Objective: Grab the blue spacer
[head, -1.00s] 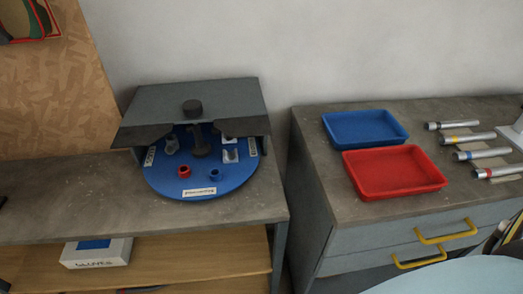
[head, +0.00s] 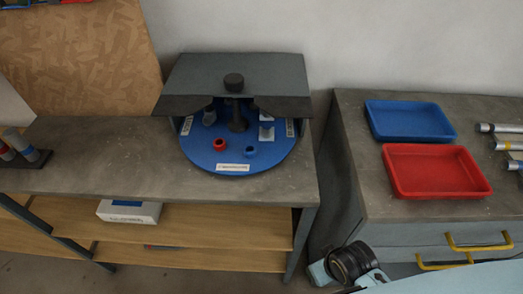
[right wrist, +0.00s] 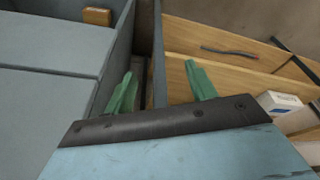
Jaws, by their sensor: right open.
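The blue spacer (head: 250,152) is a small ring standing on the front part of the round blue turntable (head: 205,160), right of a red spacer (head: 220,145). A grey hood (head: 240,75) with a dark knob covers the turntable's back half. My right gripper (right wrist: 160,88) shows two green fingers spread apart with nothing between them. It is low, by the gap between the drawer cabinet and the shelf bench, away from the spacer. In the head view, part of my right arm shows at the bottom right. My left gripper is in neither view.
A blue tray (head: 410,135) and a red tray (head: 400,185) lie on the cabinet at right, beside metal tubes (head: 507,146). Yellow drawer handles (head: 470,245) stick out in front. A white box (head: 128,211) lies on the shelf. A dark rack (head: 25,165) holds cylinders at left.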

